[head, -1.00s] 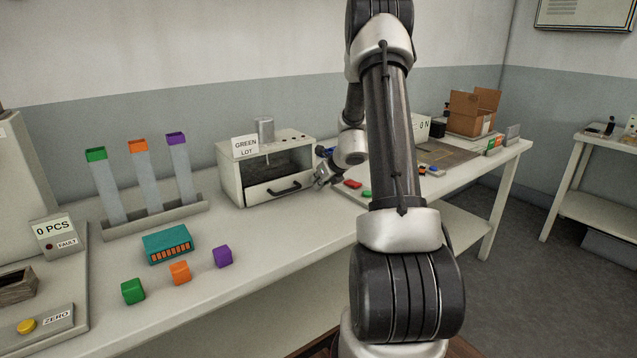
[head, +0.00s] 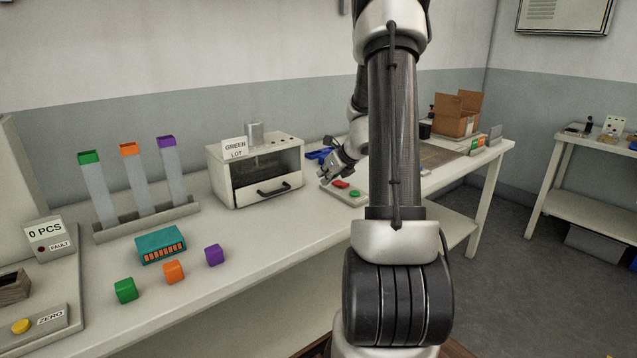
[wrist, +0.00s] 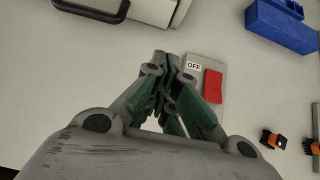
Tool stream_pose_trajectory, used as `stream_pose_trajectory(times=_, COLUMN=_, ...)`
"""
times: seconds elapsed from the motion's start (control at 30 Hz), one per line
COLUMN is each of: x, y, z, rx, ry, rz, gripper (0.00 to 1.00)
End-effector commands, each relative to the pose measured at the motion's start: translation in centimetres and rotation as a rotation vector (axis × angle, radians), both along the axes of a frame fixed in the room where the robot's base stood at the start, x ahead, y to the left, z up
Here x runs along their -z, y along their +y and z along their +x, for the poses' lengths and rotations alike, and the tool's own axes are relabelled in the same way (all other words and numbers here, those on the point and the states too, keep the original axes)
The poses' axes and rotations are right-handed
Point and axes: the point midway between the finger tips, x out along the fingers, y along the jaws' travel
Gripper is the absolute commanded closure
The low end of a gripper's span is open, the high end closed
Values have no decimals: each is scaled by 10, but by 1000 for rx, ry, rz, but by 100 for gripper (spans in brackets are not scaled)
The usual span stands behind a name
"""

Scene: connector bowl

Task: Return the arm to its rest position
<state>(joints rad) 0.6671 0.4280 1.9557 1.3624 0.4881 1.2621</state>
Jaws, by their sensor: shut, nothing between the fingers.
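My gripper (head: 331,165) is shut with nothing between its fingers. In the head view it hangs above the bench (head: 300,223), to the right of the white oven-like box (head: 254,169). The wrist view shows the fingertips (wrist: 167,62) close together over the bench, beside a grey plate with a red switch (wrist: 213,86) marked OFF. The red switch also shows in the head view (head: 341,184), next to a green button (head: 355,194). My upper arm stands in front of part of the bench and hides it.
Green (head: 125,290), orange (head: 174,271) and purple (head: 214,255) cubes and a teal block (head: 161,245) sit at the front left.

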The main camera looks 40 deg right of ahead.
Motion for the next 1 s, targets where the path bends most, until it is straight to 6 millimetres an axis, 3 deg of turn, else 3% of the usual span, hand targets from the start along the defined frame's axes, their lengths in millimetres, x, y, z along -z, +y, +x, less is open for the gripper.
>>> stream_pose_trajectory(times=0.4, x=-10, y=0, z=-11, rx=-16, ry=0, rz=-16, gripper=100)
stream_pose_trajectory(times=0.57, x=-7, y=9, z=-16, rx=-203, ry=5, rz=-132, gripper=100)
stream_pose_trajectory(times=0.67, x=11, y=29, z=-45, rx=-471, ry=51, rz=-248, gripper=100)
stream_pose_trajectory(times=0.73, x=11, y=44, z=-73, rx=-696, ry=71, rz=-347, gripper=100)
stream_pose_trajectory(times=1.0, x=-37, y=120, z=-172, rx=-1560, ry=55, rz=-725, gripper=100)
